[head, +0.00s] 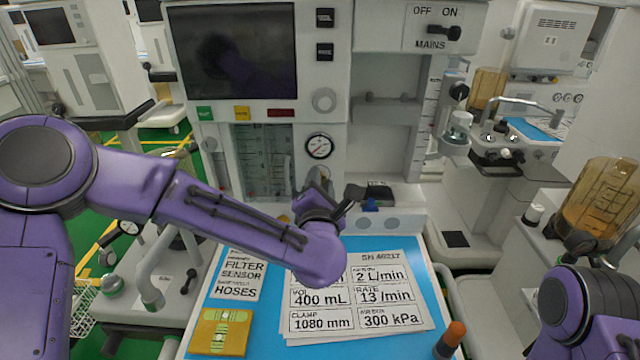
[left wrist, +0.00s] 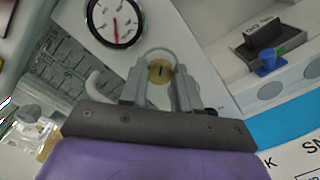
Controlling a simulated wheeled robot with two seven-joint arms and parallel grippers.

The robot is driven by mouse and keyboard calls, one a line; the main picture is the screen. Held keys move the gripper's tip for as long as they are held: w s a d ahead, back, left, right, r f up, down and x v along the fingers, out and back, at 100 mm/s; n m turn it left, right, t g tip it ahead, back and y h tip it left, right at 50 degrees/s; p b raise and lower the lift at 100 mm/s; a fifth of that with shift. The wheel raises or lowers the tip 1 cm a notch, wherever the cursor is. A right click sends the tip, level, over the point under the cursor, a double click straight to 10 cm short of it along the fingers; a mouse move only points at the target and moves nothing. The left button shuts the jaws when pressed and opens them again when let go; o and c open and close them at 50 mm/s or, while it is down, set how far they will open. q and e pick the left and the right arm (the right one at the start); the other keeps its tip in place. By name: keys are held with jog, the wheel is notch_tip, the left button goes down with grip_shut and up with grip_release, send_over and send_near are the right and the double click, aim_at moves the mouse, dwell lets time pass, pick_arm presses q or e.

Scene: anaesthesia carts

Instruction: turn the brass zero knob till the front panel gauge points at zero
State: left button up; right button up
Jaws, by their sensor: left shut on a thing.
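The front panel gauge (head: 319,146) is a round white dial with a dark rim below the screen. It also shows in the left wrist view (left wrist: 115,20), where its red needle points down towards the lower edge of the tilted dial. The needle's exact reading against zero is too small to tell. The brass zero knob (left wrist: 160,71) sits just below the gauge, with a dark slot in its face. My left gripper (left wrist: 160,77) is shut on it, one finger on each side. My right gripper is out of view.
Printed cards (head: 360,298) and a yellow block (head: 220,332) lie on the blue work surface (head: 268,318). An orange-capped dark cylinder (head: 450,340) stands at its right front. A small dark device with a blue part (head: 375,197) lies right of my left gripper.

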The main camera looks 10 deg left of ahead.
pick_arm(q)
jog(key=o, duration=1)
jog(key=shift+o, duration=0.2)
jog(key=shift+s, duration=0.1)
jog(key=s+d+b, duration=0.2)
jog(key=s, duration=0.8)
jog(key=shift+b, duration=0.3)
jog(key=shift+s, duration=0.1)
